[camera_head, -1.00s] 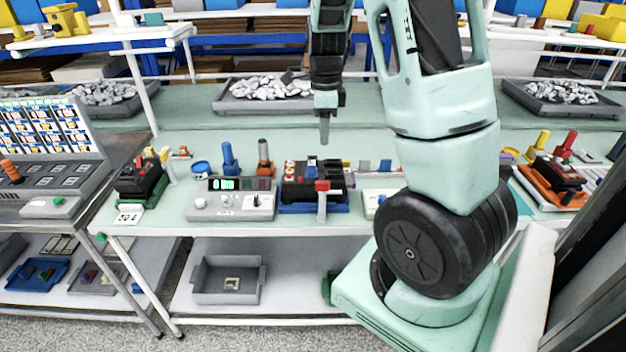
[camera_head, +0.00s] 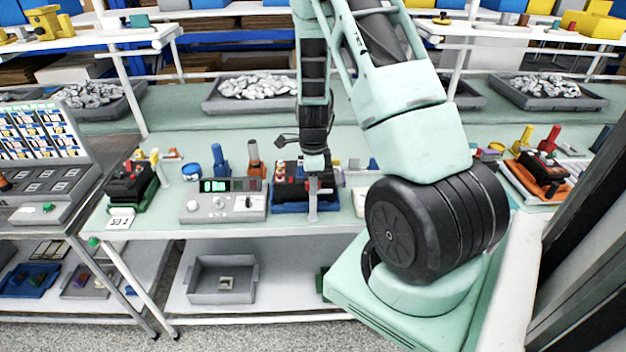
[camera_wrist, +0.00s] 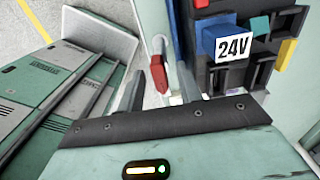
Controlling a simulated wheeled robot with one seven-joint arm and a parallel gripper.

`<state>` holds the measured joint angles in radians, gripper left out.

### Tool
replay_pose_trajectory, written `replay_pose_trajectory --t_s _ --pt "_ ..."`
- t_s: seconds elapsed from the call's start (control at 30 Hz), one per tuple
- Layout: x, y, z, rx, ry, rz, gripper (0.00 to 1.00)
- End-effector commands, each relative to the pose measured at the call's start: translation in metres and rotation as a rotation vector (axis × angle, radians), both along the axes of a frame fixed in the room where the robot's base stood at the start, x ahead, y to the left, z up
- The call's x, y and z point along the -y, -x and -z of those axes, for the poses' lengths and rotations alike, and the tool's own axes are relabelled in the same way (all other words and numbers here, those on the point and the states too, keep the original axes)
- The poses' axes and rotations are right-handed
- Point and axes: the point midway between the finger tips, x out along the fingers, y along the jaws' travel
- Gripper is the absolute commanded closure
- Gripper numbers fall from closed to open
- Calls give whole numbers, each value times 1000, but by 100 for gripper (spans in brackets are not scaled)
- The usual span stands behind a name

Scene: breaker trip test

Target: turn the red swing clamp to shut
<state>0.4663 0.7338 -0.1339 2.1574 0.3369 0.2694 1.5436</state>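The red swing clamp (camera_wrist: 177,73) shows in the wrist view as a red bar beside a pale grey post (camera_wrist: 155,30). My gripper (camera_wrist: 172,88) has its two dark fingers apart, with the red bar between and slightly beyond them. I cannot tell whether either finger touches it. In the head view my gripper (camera_head: 314,178) is over the front right of the black breaker (camera_head: 288,172) in its blue base (camera_head: 290,207). It hides most of the clamp there; the grey post (camera_head: 313,205) shows below. A blue block labelled 24V (camera_wrist: 222,40) is right of the clamp in the wrist view.
A grey meter box (camera_head: 222,206) with a lit green display stands left of the blue base. Blue and orange upright pieces (camera_head: 254,158) stand behind it. Another breaker (camera_head: 130,182) is at the bench's left. The bench front edge is close to the clamp.

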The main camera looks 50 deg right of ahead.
Motion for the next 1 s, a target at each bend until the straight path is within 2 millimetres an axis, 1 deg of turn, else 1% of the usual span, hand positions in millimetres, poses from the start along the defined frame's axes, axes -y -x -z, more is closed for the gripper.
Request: replay_pose_trajectory --t_s 0.2,0.23,0.33,0.37,0.73,0.87,1.0 --pt "0 0 0 0 0 0 65" --pt "0 0 0 0 0 0 67" --pt "0 0 0 0 0 0 95" --pt "0 0 0 0 0 0 100" --pt "0 0 1 1 1 -32 100" --pt "0 -1 1 1 0 -89 100" --pt "0 -1 2 2 -1 -185 100"
